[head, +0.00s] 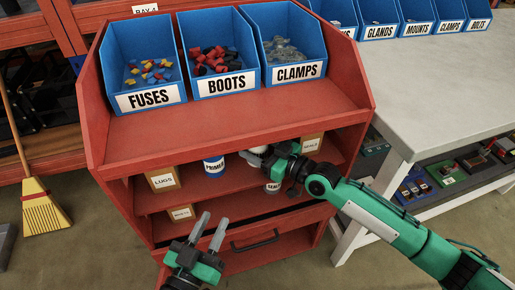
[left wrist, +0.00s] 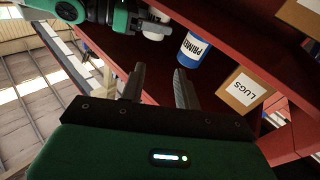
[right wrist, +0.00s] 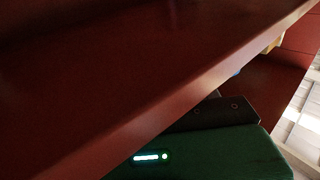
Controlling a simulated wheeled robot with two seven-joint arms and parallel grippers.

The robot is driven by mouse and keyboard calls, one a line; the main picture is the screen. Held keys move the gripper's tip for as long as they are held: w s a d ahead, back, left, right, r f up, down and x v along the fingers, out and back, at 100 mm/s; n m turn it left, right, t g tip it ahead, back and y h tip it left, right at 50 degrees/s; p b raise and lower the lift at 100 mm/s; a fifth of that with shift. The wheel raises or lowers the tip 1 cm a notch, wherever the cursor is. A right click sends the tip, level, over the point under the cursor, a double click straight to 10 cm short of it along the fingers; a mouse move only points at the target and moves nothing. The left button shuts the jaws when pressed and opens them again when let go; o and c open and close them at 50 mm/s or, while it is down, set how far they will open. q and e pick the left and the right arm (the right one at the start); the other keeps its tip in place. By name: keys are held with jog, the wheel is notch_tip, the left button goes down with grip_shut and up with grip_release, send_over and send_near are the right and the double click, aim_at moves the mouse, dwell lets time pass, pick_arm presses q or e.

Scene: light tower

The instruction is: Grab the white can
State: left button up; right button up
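A white rounded thing, perhaps the white can (head: 259,149), shows in part on the upper shelf bay of the red unit, beside my right gripper (head: 251,159). A pale can-like shape (left wrist: 156,24) also shows in the left wrist view near my green right arm. A grey-white can with a partly hidden label (head: 272,187) stands on the shelf below my right wrist. My right gripper reaches into the bay; its fingers are too hidden to tell open from shut. My left gripper (head: 213,217) is open and empty in front of the unit; its fingers stand apart in the left wrist view (left wrist: 160,70).
A blue PRIMER can (head: 213,166) and a LUGS box (head: 162,179) stand left of my right gripper. Another box (head: 312,143) stands to the right. A red shelf board (right wrist: 130,90) fills most of the right wrist view. Blue bins (head: 226,88) sit above.

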jog(key=c, duration=0.8)
jog(key=shift+r, duration=0.1)
